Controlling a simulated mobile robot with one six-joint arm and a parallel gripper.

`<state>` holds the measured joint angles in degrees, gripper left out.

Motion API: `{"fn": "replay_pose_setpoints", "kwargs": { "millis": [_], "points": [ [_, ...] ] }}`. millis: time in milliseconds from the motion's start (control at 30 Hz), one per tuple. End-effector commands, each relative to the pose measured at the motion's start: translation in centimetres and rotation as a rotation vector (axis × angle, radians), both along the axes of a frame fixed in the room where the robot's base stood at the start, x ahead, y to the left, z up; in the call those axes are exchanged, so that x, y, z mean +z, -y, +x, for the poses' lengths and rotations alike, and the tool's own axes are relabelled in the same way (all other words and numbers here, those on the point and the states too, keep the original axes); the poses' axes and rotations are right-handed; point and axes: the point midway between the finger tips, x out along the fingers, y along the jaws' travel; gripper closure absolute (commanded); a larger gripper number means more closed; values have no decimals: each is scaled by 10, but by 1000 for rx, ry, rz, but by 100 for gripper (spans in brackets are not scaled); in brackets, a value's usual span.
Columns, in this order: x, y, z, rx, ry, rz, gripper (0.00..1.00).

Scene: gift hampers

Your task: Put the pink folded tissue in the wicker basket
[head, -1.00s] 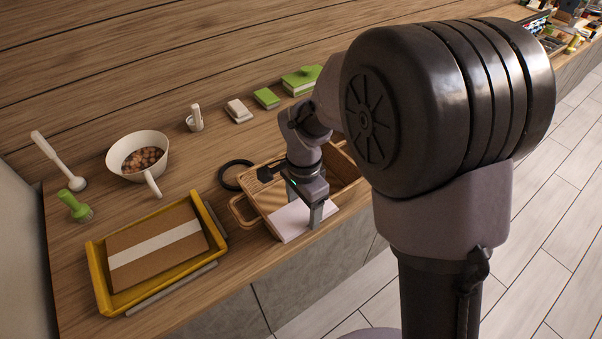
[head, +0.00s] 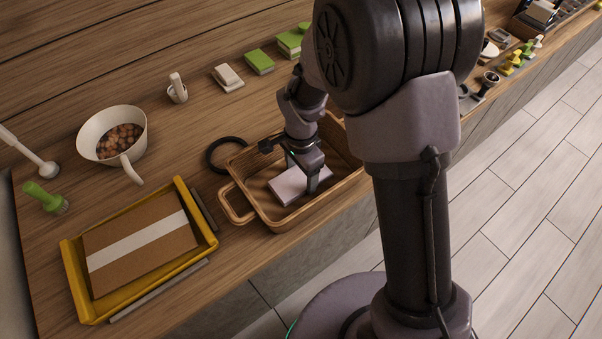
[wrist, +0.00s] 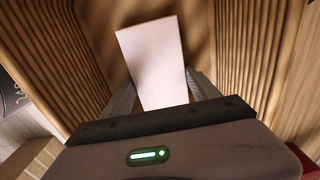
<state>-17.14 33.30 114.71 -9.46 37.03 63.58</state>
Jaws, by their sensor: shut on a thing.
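The pink folded tissue (head: 292,188) is a pale pink, flat block. It is inside the wicker basket (head: 238,203), a tan ribbed basket with a loop handle, near the counter's front edge. My gripper (head: 312,186) reaches down into the basket and is shut on the tissue. In the wrist view the tissue (wrist: 152,55) sticks out beyond my gripper (wrist: 165,92), between the ribbed basket walls (wrist: 245,50). I cannot tell whether the tissue touches the basket floor.
A yellow tray (head: 70,255) with a brown, white-banded box (head: 140,245) stands left of the basket. A black ring (head: 209,155) lies behind the basket's handle.

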Motion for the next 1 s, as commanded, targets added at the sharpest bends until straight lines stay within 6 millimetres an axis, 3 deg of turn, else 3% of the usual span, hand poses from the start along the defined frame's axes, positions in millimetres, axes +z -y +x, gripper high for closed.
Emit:
{"fn": "replay_pose_setpoints", "kwargs": {
  "millis": [200, 233, 333, 667, 767, 1000],
  "points": [
    [-3, 0, 0, 0, 0, 0, 68],
    [-3, 0, 0, 0, 0, 0, 28],
    [-2, 0, 0, 0, 0, 0, 9],
    [2, 0, 0, 0, 0, 0, 8],
    [20, 0, 1, 0, 2, 1, 8],
    [90, 0, 1, 1, 4, 1, 8]
  ]
}}
